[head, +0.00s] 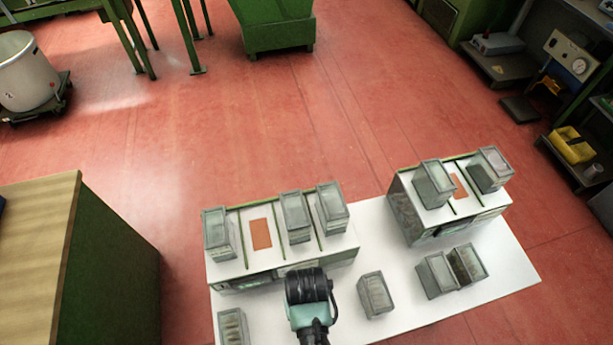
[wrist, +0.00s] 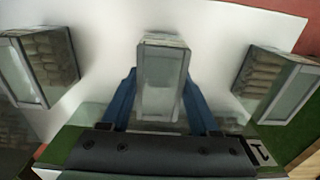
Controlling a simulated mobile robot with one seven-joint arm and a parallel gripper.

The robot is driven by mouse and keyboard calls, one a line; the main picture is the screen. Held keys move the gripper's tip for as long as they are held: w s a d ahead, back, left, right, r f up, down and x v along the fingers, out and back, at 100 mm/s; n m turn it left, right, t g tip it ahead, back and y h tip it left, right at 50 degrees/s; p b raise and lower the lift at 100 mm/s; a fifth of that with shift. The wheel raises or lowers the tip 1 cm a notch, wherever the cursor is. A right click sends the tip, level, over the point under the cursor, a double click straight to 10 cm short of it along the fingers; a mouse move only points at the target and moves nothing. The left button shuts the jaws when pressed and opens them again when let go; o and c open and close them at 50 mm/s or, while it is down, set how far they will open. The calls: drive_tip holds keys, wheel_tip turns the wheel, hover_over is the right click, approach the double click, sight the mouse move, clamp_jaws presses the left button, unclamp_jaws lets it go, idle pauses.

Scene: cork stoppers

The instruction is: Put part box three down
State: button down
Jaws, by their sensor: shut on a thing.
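My gripper (head: 309,292) is seen from above in the head view, over the front of the left stand. In the wrist view its two blue fingers (wrist: 160,98) are shut on a grey, clear-walled part box (wrist: 163,75), one on each side. No number on this box can be read, so I cannot tell that it is box three. It is hidden under my gripper in the head view. White surface shows around it, but I cannot tell whether it touches anything. The left stand (head: 284,265) has an orange patch (head: 261,233) in a bare bay between green dividers.
Boxes (head: 218,234) (head: 296,217) (head: 332,208) stand on the left stand. The right stand (head: 412,222) holds two boxes and shows another orange patch (head: 460,186). Several boxes, one (head: 375,295) right of my gripper, stand on the white table (head: 400,318). A wooden-topped cabinet (head: 35,225) is left.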

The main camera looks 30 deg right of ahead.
drive_tip(key=shift+f, duration=0.15)
drive_tip(key=shift+c, duration=0.6)
unclamp_jaws()
wheel_tip(320, 180, up, 12)
drive_tip(key=shift+r, duration=0.2)
drive_tip(key=shift+w, duration=0.15)
